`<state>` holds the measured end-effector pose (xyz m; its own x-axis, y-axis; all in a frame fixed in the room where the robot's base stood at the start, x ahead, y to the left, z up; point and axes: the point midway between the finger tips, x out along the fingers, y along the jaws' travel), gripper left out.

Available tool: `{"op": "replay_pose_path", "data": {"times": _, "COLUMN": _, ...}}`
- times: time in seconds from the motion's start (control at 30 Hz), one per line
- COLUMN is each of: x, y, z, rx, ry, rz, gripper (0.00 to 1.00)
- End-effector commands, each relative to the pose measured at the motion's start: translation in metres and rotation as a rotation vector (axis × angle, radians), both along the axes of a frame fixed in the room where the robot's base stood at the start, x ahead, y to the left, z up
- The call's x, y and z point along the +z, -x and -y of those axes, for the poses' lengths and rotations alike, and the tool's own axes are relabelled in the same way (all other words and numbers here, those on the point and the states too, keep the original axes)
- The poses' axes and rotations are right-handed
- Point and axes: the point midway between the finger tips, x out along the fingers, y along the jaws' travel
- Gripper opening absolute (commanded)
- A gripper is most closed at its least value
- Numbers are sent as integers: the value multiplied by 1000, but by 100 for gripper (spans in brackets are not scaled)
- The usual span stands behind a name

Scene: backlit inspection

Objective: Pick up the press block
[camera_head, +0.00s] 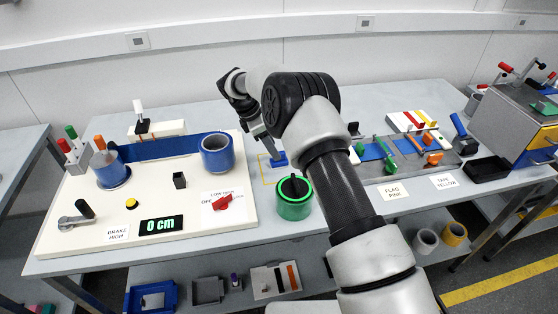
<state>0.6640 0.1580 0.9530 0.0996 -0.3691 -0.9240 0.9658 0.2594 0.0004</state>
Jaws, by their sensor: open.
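A small blue block (279,161), which may be the press block, lies inside a yellow outlined square on the grey table. I cannot tell for certain that it is the press block. My gripper (269,150) points down just above and beside the blue block, its jaws open. Part of the gripper and the right side of the marked square are hidden behind my arm. Whether the fingertips touch the block is too small to tell.
A cream board (80,230) with blue rollers, a lever and a display reading 0 cm fills the left. A green-rimmed cylinder (294,206) stands in front of the square. Right of my arm are a grey fixture (450,155), a black tray (489,169) and a grey machine (500,110).

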Motion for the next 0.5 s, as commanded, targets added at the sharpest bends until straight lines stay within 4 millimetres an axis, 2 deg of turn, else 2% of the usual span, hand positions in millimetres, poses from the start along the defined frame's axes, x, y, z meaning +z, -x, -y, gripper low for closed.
{"op": "replay_pose_path", "data": {"times": 0.17, "x": -12, "y": 0, "z": 9, "rx": -1, "ry": 2, "rz": -2, "gripper": 48}}
{"op": "replay_pose_path", "data": {"times": 0.4, "x": -43, "y": -2, "z": 23, "rx": -1, "ry": 0, "rz": -2, "gripper": 48}}
{"op": "replay_pose_path", "data": {"times": 0.5, "x": -46, "y": -3, "z": 24, "rx": -1, "ry": 0, "rz": 1, "gripper": 48}}
